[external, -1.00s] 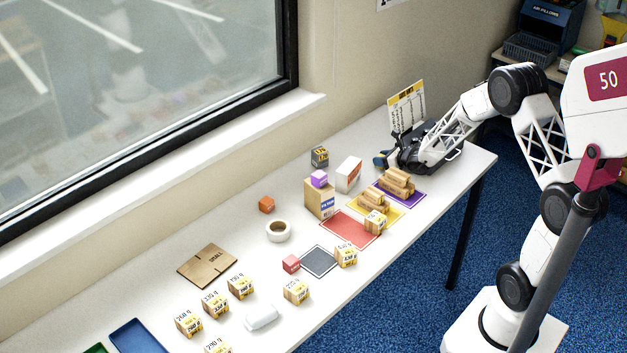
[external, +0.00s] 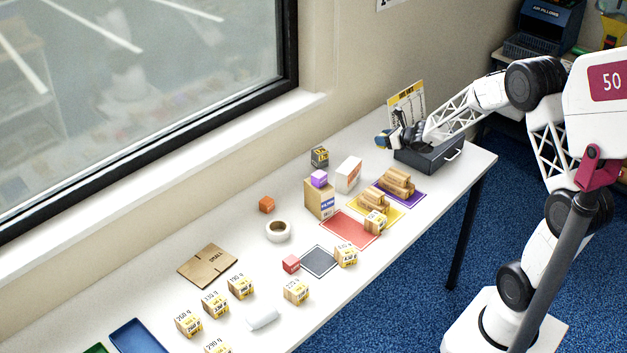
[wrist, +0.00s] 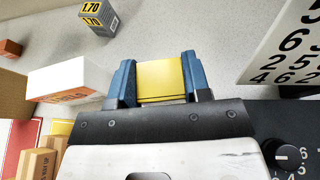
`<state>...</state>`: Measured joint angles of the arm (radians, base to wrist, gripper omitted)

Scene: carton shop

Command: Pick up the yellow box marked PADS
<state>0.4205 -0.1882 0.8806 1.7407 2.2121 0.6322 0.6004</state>
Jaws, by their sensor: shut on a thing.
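In the wrist view my gripper (wrist: 158,80) has its two blue fingers closed on the sides of a yellow box (wrist: 160,79). Only a plain yellow face shows there, and no PADS lettering can be read. In the external view my gripper (external: 383,140) is above the far end of the table, in front of the printed sign. The yellow box cannot be made out in that view.
A dark grey case with a handle (external: 430,155) sits under my wrist, beside the sign (external: 407,104). A white box (external: 348,174), a dark marked cube (external: 319,156) and a tan box with a purple cube (external: 319,179) stand nearby. Coloured mats lie in front.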

